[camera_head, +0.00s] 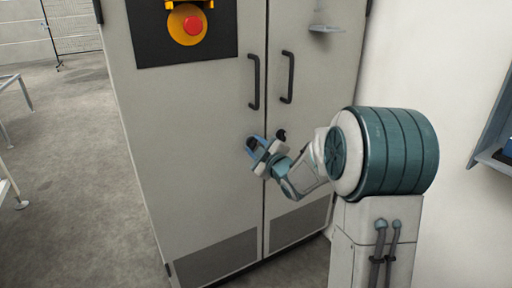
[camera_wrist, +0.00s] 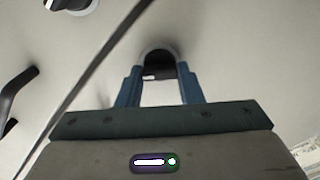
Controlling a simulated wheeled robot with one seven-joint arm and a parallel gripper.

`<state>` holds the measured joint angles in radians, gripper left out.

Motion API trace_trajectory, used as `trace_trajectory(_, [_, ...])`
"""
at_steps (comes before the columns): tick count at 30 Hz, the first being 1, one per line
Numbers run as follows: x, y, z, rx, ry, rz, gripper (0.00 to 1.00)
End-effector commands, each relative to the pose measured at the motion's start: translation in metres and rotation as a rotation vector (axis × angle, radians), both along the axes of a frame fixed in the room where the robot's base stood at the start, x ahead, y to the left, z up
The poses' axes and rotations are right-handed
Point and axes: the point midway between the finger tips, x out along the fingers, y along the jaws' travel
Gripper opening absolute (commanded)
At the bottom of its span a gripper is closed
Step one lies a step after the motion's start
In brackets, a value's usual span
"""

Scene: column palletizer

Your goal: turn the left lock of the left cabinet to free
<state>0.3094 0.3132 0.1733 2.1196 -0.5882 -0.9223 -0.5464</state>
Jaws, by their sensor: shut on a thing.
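The left cabinet (camera_head: 195,140) is a tall light grey cabinet with two doors, both shut. Its left lock, a round black knob (camera_wrist: 158,63), sits on the left door beside the seam. In the head view my gripper (camera_head: 258,143) is in front of this lock and hides it. In the wrist view the blue fingers of my gripper (camera_wrist: 158,85) stand on either side of the knob and are shut on it. The right lock (camera_head: 281,135), also black, is on the right door, and it shows at the top left of the wrist view (camera_wrist: 72,5).
Two black handles, the left (camera_head: 254,82) and the right (camera_head: 288,78), stick out above the locks. A red emergency button (camera_head: 193,25) is on a black panel at the upper left door. A small grey shelf (camera_head: 326,28) juts from the right door.

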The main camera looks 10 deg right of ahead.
Motion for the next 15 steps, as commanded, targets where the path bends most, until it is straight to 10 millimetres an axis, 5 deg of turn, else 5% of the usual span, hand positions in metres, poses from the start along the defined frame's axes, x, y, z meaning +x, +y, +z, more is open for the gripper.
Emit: trace_trajectory(15, [0.0001, -0.0012, 0.0012, 0.463, 0.153, -0.001, 0.1])
